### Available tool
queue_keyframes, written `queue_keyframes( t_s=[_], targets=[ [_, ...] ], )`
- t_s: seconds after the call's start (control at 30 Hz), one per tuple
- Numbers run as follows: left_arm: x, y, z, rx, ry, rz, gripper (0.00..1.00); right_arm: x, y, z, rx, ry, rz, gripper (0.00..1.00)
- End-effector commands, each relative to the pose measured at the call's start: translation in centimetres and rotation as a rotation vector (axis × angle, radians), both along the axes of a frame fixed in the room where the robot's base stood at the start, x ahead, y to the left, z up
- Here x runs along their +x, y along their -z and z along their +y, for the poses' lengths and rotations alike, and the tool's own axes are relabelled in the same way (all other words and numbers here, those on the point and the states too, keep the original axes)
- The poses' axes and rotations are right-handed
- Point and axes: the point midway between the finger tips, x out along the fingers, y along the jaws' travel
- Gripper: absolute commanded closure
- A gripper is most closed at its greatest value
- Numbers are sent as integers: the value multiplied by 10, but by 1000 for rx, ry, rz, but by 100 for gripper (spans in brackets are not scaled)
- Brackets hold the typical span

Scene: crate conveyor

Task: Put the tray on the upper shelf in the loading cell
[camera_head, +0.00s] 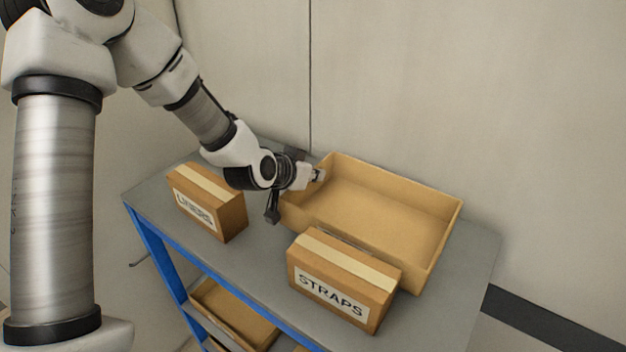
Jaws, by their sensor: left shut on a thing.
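An empty, open tan tray (388,207) is at the back right of the grey upper shelf (262,264) of a blue-framed rack. It sits level, close behind the STRAPS box; I cannot tell whether its underside touches the shelf. My left gripper (316,176) comes in from the left and is shut on the tray's left wall, partly hiding it. My right gripper is not in view.
A STRAPS box (343,281) stands at the shelf's front, close to the tray. A LINERS box (208,202) stands at the left, below my left forearm. Another tan tray (235,316) is on the lower shelf. A wall is behind the rack.

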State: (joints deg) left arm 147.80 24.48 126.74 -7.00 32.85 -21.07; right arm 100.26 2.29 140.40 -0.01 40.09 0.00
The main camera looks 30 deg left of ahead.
Motion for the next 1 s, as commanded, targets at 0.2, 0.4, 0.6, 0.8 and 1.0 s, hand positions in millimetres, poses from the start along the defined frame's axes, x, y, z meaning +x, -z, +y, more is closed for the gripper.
queue_keyframes(
  t_s=[0.2,0.4,0.6,0.8,1.0],
  targets=[
    [0,23,0,0,-1,0,100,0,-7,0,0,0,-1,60],
    [0,25,0,0,-1,0,100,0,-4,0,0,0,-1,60],
    [0,26,0,1,-1,0,69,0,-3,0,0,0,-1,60],
    [0,26,0,1,-1,0,69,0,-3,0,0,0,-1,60],
    [-7,18,1,-3,-3,-3,69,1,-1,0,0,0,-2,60]
  ],
)
